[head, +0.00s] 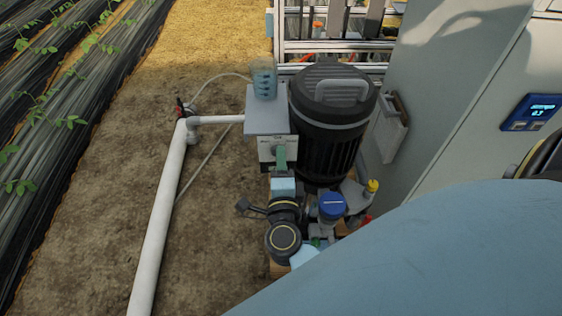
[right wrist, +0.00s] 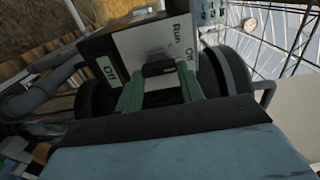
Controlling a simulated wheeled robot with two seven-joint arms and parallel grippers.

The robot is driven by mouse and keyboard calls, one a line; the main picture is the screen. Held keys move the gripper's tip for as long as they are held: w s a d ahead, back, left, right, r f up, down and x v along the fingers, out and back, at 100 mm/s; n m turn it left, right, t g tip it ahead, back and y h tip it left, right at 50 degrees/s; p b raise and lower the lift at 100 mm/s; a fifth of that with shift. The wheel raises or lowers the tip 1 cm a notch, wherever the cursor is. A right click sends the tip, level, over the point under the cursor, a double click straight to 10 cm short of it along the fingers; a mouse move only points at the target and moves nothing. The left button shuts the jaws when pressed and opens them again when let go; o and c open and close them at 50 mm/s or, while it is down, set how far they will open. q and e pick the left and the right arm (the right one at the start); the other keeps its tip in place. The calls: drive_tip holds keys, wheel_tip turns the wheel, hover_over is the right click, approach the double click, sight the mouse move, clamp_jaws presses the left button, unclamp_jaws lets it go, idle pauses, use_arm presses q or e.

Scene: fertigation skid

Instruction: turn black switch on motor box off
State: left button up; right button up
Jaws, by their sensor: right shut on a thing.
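The motor box (head: 267,122) has a grey lid and a white front panel, left of the large black motor (head: 330,140). In the right wrist view the tilted panel (right wrist: 135,45) carries a "Run" label and "Off" labels. The black switch (right wrist: 158,68) sits between the green fingers of my right gripper (right wrist: 160,92), which is shut on it. In the head view my right gripper (head: 281,158) is at the lower front of the box and hides the switch. Which label the switch points at is unclear. My left gripper is not in view.
A white pipe (head: 165,200) runs along the ground left of the box. A blue-capped fitting (head: 331,207) stands close right of my right wrist. A grey cabinet (head: 440,70) stands right of the motor. Bare soil lies open at left.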

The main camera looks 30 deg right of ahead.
drive_tip(key=o, duration=1)
drive_tip(key=shift+s+a, duration=0.1)
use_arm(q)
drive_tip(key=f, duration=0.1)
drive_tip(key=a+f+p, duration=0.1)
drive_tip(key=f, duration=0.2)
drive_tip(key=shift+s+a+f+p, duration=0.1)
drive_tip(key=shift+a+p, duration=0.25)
use_arm(e)
drive_tip(key=v, duration=1.3)
drive_tip(key=shift+s, duration=0.15)
